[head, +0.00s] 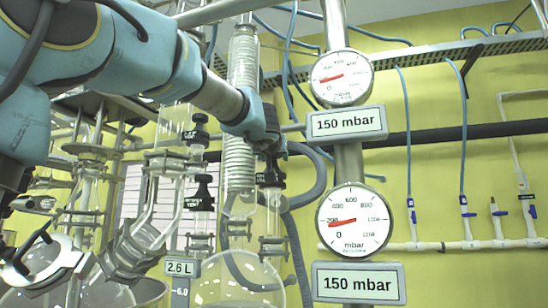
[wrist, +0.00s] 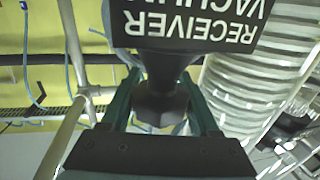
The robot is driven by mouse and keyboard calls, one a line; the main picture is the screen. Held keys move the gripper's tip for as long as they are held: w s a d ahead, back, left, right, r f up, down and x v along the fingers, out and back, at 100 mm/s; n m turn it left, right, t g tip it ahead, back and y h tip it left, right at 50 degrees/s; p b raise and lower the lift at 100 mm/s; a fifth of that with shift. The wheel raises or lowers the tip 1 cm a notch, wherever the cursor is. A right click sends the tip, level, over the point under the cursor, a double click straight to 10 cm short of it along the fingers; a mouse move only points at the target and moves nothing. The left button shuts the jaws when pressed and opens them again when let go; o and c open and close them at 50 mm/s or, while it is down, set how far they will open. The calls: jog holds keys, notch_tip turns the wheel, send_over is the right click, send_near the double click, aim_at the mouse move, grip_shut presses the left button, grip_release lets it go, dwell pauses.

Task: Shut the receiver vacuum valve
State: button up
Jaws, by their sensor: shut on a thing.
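The receiver vacuum valve has a black handle (wrist: 160,105) and a black label (wrist: 195,22) reading "RECEIVER VACUUM", upside down in the wrist view. My gripper (wrist: 160,82) has its two green fingers on either side of this handle and is shut on it. In the head view my gripper (head: 266,132) comes down at the glass column, and a black valve part (head: 270,178) shows just below it. The fingers hide part of the handle, and I cannot tell how far the valve is turned.
Two dial gauges, upper (head: 341,78) and lower (head: 353,221), stand right of my gripper with "150 mbar" signs. A coiled glass condenser (head: 239,110) is close behind my gripper. Another black-handled valve (head: 201,193) is to the left. A grey pipe (wrist: 64,140) runs left in the wrist view.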

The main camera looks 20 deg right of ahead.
jog(key=shift+c, duration=0.8)
jog(key=shift+m, duration=0.3)
jog(key=shift+s+d+g+h+p, duration=0.1)
jog(key=shift+g+h+p, duration=0.2)
jog(key=shift+g+h, duration=0.25)
jog(key=m+g+h+p, duration=0.1)
jog(key=m+h+p, duration=0.1)
jog(key=p, duration=0.1)
jog(key=shift+s+d+r+g, duration=0.1)
jog(key=shift+d+r+g, duration=0.15)
jog(key=shift+g, duration=0.1)
jog(key=m+g+h+p, duration=0.1)
jog(key=p, duration=0.3)
jog(key=shift+s+r, duration=0.15)
jog(key=shift+r, duration=0.05)
jog(key=shift+d+m+g+h+p, duration=0.1)
jog(key=shift+m+g+h+p, duration=0.55)
jog(key=shift+p, duration=0.3)
jog(key=shift+s+d+f+m+g+h+p, duration=0.1)
jog(key=shift+s+f+m+g+h+p, duration=0.1)
jog(key=shift+m+g+h+p, duration=0.35)
jog(key=shift+s+f+m+g+h+p, duration=0.15)
jog(key=shift+m+g, duration=0.15)
jog(key=shift+g, duration=0.4)
jog(key=shift+s+d+m+g+h, duration=0.15)
jog(key=shift+m+g+h, duration=0.15)
jog(key=shift+m+g, duration=0.5)
jog(key=shift+s+a+m+g+h, duration=0.15)
jog(key=shift+m+g+h, duration=0.25)
jog(key=shift+g, duration=0.7)
